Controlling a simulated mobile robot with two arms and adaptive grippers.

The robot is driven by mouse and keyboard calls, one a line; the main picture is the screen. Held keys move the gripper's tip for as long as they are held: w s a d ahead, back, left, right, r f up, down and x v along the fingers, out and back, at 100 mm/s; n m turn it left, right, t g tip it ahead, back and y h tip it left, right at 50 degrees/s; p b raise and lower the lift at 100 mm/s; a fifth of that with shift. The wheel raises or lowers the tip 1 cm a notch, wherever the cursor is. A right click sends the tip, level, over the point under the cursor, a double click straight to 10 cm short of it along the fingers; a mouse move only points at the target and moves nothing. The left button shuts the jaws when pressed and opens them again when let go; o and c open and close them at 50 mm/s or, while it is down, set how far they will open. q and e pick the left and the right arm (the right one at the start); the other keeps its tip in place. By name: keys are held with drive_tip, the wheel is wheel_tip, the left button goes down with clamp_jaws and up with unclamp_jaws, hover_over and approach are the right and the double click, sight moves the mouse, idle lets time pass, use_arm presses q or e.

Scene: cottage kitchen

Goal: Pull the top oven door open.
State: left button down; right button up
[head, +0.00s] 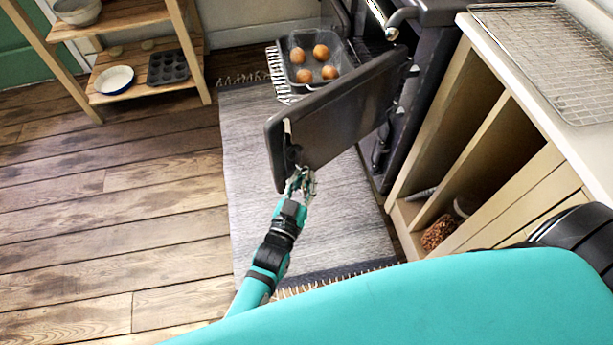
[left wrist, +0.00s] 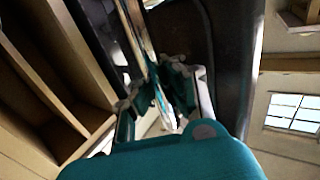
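The dark grey oven door (head: 340,108) stands swung well out from the dark range (head: 432,70), with a gap behind it. A pale metal handle (head: 288,137) runs along its free edge. My left gripper (head: 302,182) is at the lower end of this handle. In the left wrist view the handle (left wrist: 150,45) passes between the fingers of my left gripper (left wrist: 152,92); they appear shut on it, though the contact is partly hidden. The dark door face (left wrist: 230,50) is beside it. The oven's inside is mostly hidden. My right gripper is not in view.
A tin with several brown round items (head: 315,62) sits behind the door. A counter (head: 560,130) with a wire rack (head: 560,50) is at right, above open shelves. A grey rug (head: 260,180) lies below. A wooden shelf (head: 130,50) stands at left; the floor between is clear.

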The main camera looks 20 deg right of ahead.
use_arm(q)
drive_tip(key=c, duration=1.2)
unclamp_jaws()
drive_tip(key=shift+a+f, duration=0.1)
drive_tip(key=shift+a, duration=0.7)
drive_tip(key=shift+c, duration=0.2)
drive_tip(key=shift+d, duration=0.25)
drive_tip(key=v, duration=1.2)
